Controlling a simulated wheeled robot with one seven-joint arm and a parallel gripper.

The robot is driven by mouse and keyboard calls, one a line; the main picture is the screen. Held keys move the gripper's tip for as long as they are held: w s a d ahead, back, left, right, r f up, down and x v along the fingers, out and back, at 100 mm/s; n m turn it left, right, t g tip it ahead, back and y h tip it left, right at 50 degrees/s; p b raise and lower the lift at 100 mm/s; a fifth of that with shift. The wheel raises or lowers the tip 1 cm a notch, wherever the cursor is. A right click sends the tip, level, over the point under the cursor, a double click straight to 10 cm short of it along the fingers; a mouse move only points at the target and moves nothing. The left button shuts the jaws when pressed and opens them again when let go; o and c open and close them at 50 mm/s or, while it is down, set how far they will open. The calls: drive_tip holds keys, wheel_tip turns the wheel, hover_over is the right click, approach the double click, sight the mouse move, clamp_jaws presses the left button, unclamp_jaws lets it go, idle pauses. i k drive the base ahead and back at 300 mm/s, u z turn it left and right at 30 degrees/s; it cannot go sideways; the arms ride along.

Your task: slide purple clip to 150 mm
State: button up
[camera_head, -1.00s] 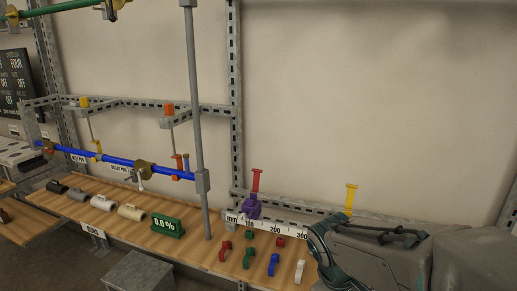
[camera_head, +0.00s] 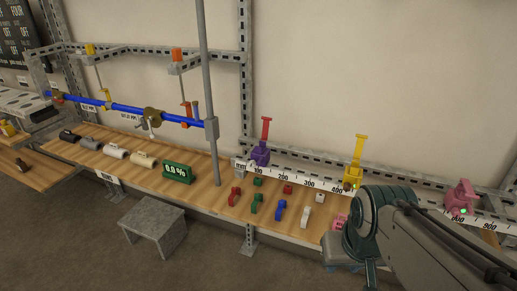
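The purple clip (camera_head: 261,155) sits upright on the white millimetre rail (camera_head: 322,186) near its left end, beside the 100 mark and left of the 200 mark. Its exact reading is too small to tell. A red upright piece (camera_head: 266,128) rises just above or behind it. A yellow clip (camera_head: 353,174) with a small green light is farther right, past the 400 mark. A pink clip (camera_head: 461,196), also with a green light, is near the right end. My arm covers part of the rail between them. My gripper's fingers cannot be made out, and nothing touches the purple clip.
Several small coloured blocks, including a blue one (camera_head: 280,210), lie on the wooden shelf (camera_head: 215,196) below the rail. A grey post (camera_head: 208,90) stands left of the purple clip.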

sight(261, 154)
drive_tip(key=u, duration=0.4)
drive_tip(key=k, duration=1)
drive_tip(key=z, duration=0.4)
drive_tip(key=i, duration=0.75)
drive_tip(key=u, duration=0.35)
drive_tip(key=i, duration=0.7)
drive_tip(key=u, duration=0.95)
drive_tip(key=i, duration=0.25)
drive_tip(key=u, duration=0.3)
